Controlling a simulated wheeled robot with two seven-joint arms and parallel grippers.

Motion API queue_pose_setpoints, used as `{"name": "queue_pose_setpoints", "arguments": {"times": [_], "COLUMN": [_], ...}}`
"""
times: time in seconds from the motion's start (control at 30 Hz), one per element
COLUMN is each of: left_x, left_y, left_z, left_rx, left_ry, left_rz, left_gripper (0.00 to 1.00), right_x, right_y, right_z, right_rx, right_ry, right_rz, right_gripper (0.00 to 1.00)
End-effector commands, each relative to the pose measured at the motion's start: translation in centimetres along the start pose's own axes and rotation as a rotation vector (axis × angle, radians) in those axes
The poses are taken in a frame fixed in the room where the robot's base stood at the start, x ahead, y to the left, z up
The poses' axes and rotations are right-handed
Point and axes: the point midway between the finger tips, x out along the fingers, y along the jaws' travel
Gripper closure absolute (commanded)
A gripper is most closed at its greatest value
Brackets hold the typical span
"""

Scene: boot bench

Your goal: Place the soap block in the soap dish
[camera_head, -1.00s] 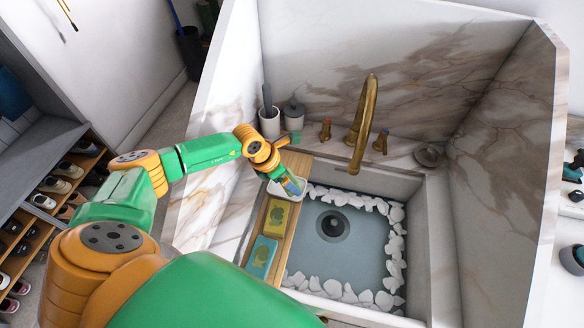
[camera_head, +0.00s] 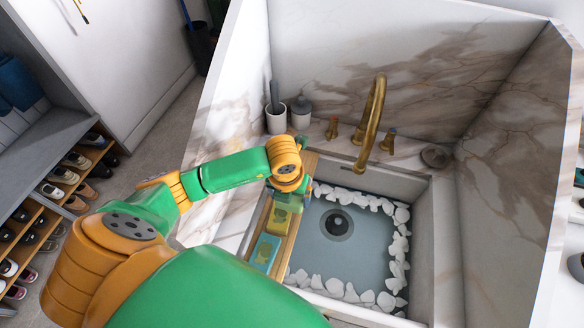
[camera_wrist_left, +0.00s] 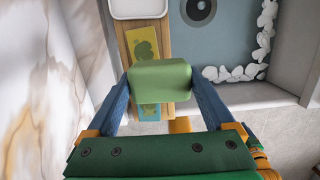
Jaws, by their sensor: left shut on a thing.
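In the left wrist view my left gripper (camera_wrist_left: 160,84) is shut on a green soap block (camera_wrist_left: 160,76), with a blue finger on each side. The block is held above the wooden board (camera_wrist_left: 126,50). The white soap dish (camera_wrist_left: 139,15) shows at the top of that view, beyond the block, cut off by the frame edge. The block is apart from the dish in the picture. In the head view my left wrist hides the fingertips, the block and most or all of the dish. My right gripper is not in view.
A yellow sponge (camera_head: 281,220) and a teal sponge (camera_head: 265,251) lie on the board along the basin's left side. White stones (camera_head: 350,292) ring the basin floor around a dark drain (camera_head: 337,224). A brass faucet (camera_head: 372,120) and a white cup (camera_head: 276,121) stand behind.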

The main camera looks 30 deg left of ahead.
Motion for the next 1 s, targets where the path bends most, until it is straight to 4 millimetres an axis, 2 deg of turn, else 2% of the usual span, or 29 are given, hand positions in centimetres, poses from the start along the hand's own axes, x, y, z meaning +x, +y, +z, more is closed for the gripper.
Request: {"name": "queue_pose_setpoints", "arguments": {"times": [0.27,0.37,0.43,0.6,0.7,0.87,0.93,1.0], "left_x": [3.5,5.3,7.7,10.8,11.4,11.7,12.6,14.4], "left_y": [1.4,1.9,2.2,2.8,3.0,3.3,3.3,3.3], "left_z": [5.4,7.4,8.2,9.9,10.7,11.3,11.6,11.2], "left_rx": [-0.022,-0.021,-0.017,-0.016,-0.015,-0.015,-0.016,-0.014], "left_ry": [0.005,0.003,0.000,0.001,0.001,0.002,0.002,0.005], "left_rz": [0.007,0.005,0.005,0.005,0.005,0.006,0.004,0.005], "left_gripper": [0.77,0.77,0.77,0.77,0.77,0.77,0.77,0.77], "right_x": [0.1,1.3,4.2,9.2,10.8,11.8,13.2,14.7], "right_y": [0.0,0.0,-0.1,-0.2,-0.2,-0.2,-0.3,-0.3], "right_z": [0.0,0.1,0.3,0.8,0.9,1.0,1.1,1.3], "right_rx": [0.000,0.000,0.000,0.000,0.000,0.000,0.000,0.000], "right_ry": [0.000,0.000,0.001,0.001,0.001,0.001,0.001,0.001], "right_rz": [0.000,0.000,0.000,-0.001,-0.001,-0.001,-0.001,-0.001], "right_gripper": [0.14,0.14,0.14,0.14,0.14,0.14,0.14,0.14]}}
